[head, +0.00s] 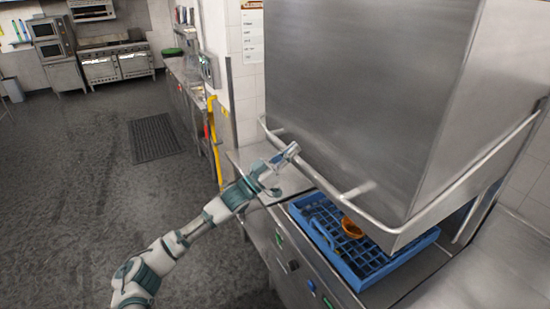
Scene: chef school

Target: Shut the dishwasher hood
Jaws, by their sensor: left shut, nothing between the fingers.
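The dishwasher hood (360,90) is a large steel box at the right, raised above the machine's base (315,270). A gap shows between its lower edge and the blue dish rack (368,262). A tubular handle bar (320,180) runs along the hood's lower front and side. My left gripper (290,152) is shut and empty at the left part of this bar, overlapping it in the picture. I cannot tell whether it touches the bar. My right gripper is not in view.
An orange bowl (351,228) sits in the rack. A steel counter (270,178) adjoins the machine on the left. A floor mat (154,138) lies on the open dark floor. Ovens (118,62) stand far back.

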